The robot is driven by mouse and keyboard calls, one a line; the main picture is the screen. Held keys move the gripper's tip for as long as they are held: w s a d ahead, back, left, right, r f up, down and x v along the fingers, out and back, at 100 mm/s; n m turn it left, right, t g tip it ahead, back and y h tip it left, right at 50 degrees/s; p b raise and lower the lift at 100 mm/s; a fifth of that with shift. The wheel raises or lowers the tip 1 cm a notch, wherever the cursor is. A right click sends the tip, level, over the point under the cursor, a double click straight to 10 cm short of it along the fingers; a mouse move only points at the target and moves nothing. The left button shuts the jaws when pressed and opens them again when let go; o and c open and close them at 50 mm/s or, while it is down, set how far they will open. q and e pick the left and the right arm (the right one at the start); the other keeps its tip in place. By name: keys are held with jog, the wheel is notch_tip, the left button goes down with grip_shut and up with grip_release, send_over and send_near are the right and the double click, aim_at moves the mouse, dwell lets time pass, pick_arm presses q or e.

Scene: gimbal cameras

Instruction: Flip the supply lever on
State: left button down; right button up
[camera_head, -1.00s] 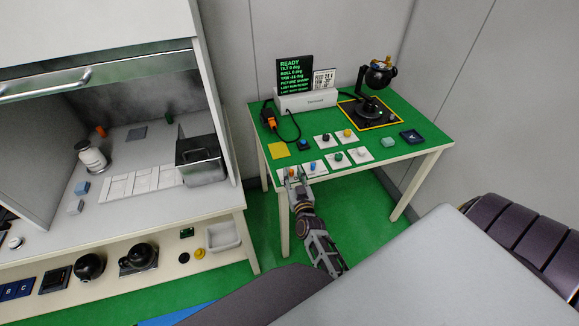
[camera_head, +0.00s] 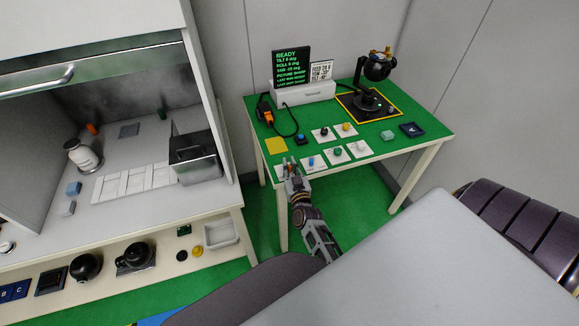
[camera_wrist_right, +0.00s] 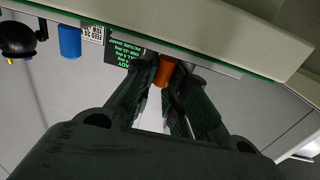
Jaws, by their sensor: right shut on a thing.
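The orange lever (camera_wrist_right: 163,72) stands between my right gripper's fingertips in the right wrist view, at the table edge. I take it as the supply lever. My right gripper (camera_head: 289,166) is shut on it at the front left corner of the green table; the fingers also show in the right wrist view (camera_wrist_right: 164,90). In the head view the gripper mostly covers the lever and its white plate (camera_head: 280,172). Which way the lever is tilted cannot be told. My left gripper is not in view.
A blue knob (camera_head: 311,161) sits on the plate just right of the gripper, with several more control plates beyond. A screen reading READY (camera_head: 291,68) and a gimbal (camera_head: 376,68) stand at the back. A cabinet (camera_head: 215,197) stands left of the table.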

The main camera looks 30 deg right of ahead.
grip_shut()
